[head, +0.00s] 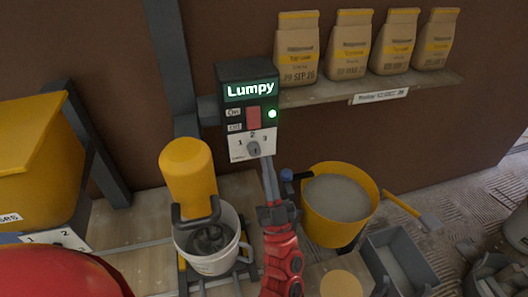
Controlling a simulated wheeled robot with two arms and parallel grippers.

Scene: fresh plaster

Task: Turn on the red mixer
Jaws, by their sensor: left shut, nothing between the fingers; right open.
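A dark control box (248,96) hangs mid-view with a lit "Lumpy" display, a red rocker switch (253,118) between On/Off labels, a lit green lamp and a 1-2-3 dial (254,148). Next to it, a yellow mixer (188,172) stands over a white bucket (212,262) with grey contents. A large red rounded shape (55,274) fills the lower left; I cannot tell if it is the red mixer or my body. My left gripper (270,178) is shut, empty, pointing up just below the box.
A partly hidden second dial panel (62,238) sits below a yellow bin (35,145) at left. A yellow bucket (325,228) of grey material stands right of my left gripper. A grey tray (400,262) is further right. Several paper bags (298,48) line a wall shelf (430,88).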

